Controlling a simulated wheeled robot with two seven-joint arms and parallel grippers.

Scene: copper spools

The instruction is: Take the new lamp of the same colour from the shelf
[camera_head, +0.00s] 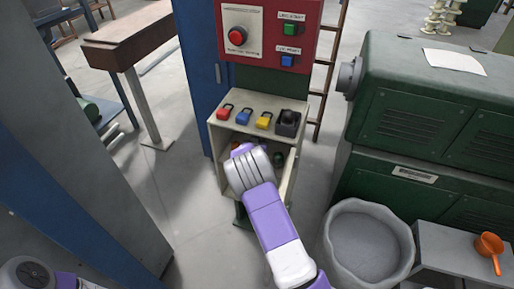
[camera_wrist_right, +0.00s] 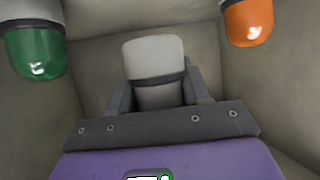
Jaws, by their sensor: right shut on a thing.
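My right gripper (camera_wrist_right: 160,95) is shut on a pale grey lamp (camera_wrist_right: 153,58) inside the shelf. This lamp has a dark band, and the part between the fingers looks grey. In the right wrist view a green lamp (camera_wrist_right: 35,52) is at the upper left and an orange lamp (camera_wrist_right: 247,22) at the upper right, both apart from the fingers. In the head view my right arm reaches into the open shelf cabinet (camera_head: 226,182), and its wrist hides the gripper and the held lamp. My left gripper is out of view.
A red control panel (camera_head: 268,54) is above. Shelf walls are close around the gripper. A grey bin (camera_head: 408,233) and green machine (camera_head: 430,125) are at the right.

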